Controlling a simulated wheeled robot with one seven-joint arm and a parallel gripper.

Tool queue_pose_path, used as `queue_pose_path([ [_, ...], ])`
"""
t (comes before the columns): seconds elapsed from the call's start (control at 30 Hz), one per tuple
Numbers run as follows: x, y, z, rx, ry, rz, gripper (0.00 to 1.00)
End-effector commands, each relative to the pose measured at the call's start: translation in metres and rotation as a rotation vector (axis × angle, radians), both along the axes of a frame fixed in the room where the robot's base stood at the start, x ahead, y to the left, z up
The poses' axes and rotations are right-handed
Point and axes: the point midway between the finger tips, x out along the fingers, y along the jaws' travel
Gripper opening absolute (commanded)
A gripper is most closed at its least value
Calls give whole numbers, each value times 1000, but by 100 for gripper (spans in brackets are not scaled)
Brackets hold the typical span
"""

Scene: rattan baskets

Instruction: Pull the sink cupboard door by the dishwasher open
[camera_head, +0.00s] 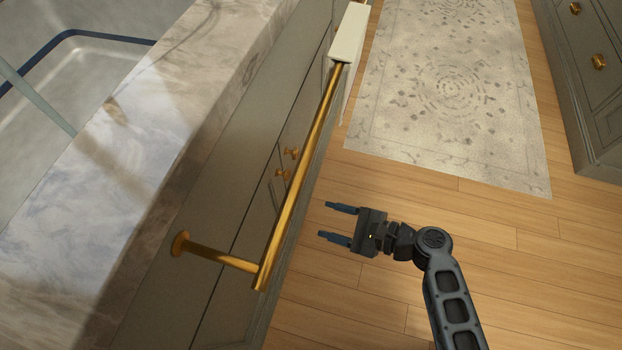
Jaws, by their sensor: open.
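The grey-green sink cupboard front (262,215) runs below the marble counter, seen steeply from above. Two small brass knobs, an upper one (291,153) and a lower one (282,174), sit close together on it by a seam between doors. The doors look shut. I cannot tell which door is by the dishwasher, and no dishwasher is clearly recognisable. My gripper (323,220) is open and empty over the wood floor, to the right of the cupboard front and lower in the picture than the knobs. Its fingers point left toward the front and appear apart from it.
A long brass bar (299,177) stands out from the front, partly covering the doors; a white cloth (349,34) hangs at its far end. The marble counter (130,130) and sink (60,85) lie left. A patterned rug (450,140) and drawers (590,70) are right. Floor around my gripper is clear.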

Motion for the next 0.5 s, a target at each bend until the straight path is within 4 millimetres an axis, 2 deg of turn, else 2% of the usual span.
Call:
queue_pose_path([
  [0.03,20,4,5,80,21,17,58],
  [0.2,54,11,35,280,79,73,58],
  [0.37,66,15,49,351,98,100,58],
  [0.5,71,29,50,359,101,106,58],
])
